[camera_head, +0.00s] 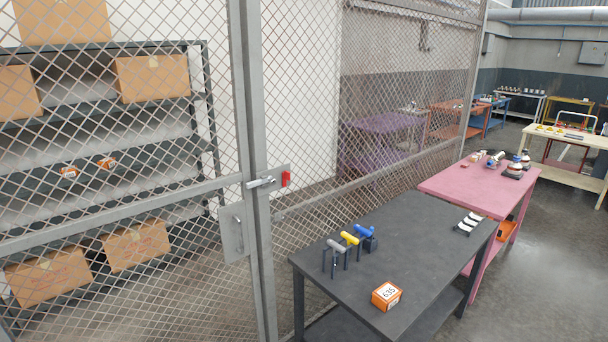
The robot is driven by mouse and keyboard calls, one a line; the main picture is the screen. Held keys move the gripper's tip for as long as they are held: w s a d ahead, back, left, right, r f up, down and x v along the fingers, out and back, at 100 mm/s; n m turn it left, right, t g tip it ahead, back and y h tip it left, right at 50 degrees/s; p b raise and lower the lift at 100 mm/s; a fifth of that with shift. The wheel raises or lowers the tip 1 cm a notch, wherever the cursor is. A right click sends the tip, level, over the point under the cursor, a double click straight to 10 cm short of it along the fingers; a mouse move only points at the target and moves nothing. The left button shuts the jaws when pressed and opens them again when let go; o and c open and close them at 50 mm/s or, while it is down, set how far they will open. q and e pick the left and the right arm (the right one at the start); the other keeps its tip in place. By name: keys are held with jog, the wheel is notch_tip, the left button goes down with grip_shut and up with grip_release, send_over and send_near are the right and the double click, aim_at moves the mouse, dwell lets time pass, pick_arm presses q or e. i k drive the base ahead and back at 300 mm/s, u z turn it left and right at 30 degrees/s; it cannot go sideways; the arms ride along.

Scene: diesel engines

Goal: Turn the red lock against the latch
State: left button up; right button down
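The red lock (285,178) is a small red block at the right end of the latch. The latch (262,182) is a grey metal bolt on a plate, lying across the gap between the mesh door and the fixed mesh panel. Below it, the door has a plate with a handle (238,232). Whether the lock touches the bolt is too small to tell. Neither of my grippers shows in the head view.
A dark table (400,237) stands right of the latch, bearing handled tools (349,238) and an orange box (386,296). A pink table (480,190) adjoins it. Shelves with cardboard boxes (152,78) stand behind the mesh. Floor at right is clear.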

aim_at(286, 175)
jog(key=z, duration=0.65)
jog(key=i, duration=0.7)
jog(key=z, duration=0.75)
jog(key=i, duration=0.65)
jog(key=u, duration=0.1)
